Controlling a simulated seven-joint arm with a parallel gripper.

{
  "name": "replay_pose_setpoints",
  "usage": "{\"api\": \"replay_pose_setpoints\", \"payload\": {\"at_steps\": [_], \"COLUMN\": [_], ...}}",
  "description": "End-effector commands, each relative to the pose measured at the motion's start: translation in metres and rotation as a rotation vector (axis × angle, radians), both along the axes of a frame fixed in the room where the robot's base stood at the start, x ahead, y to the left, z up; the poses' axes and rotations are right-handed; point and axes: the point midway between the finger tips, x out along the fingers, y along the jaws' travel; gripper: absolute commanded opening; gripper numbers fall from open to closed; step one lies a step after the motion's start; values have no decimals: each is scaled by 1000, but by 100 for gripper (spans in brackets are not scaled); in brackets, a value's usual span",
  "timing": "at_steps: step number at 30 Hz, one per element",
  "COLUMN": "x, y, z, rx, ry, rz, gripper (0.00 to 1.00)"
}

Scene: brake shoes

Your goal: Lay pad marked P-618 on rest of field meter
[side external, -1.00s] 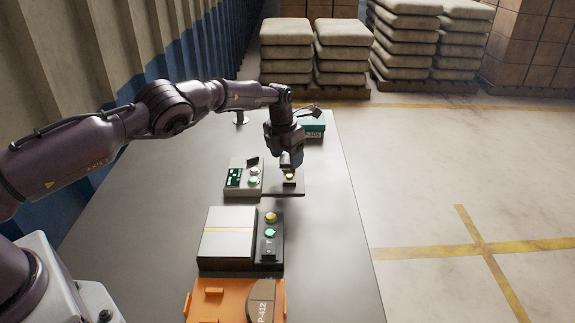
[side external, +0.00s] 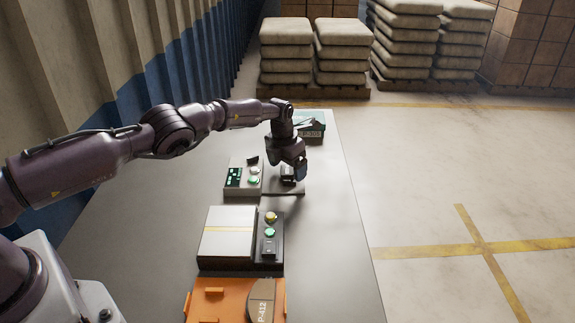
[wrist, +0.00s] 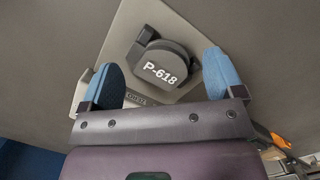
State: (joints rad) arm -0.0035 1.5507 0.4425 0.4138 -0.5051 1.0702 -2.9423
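The pad marked P-618 (wrist: 168,70) is a dark rounded block with white lettering. In the wrist view it lies over a dark raised piece on a grey plate (wrist: 190,30). In the side view my gripper (side external: 292,176) is low over the dark plate (side external: 297,188) beside the field meter (side external: 236,178), a grey box with a green-lit panel. The gripper mostly hides the pad there.
A second instrument (side external: 226,238), with a pale box and dark button panel, stands nearer the camera. An orange tray (side external: 205,305) holds a pad marked P-412 (side external: 262,300). The right side of the table (side external: 335,230) is clear.

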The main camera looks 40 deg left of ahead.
Motion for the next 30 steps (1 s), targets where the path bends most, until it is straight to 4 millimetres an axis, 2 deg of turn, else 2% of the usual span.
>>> {"api": "replay_pose_setpoints", "payload": {"at_steps": [6,11,15,24,30], "x": [0,-1,-5,-14,-17], "y": [0,0,-1,-1,-1], "z": [2,16,36,98,119], "rx": [0,1,-1,0,-1], "ry": [0,-2,-1,-2,0], "rz": [0,1,1,-1,-1], "gripper": [87,87,87,87,87]}}
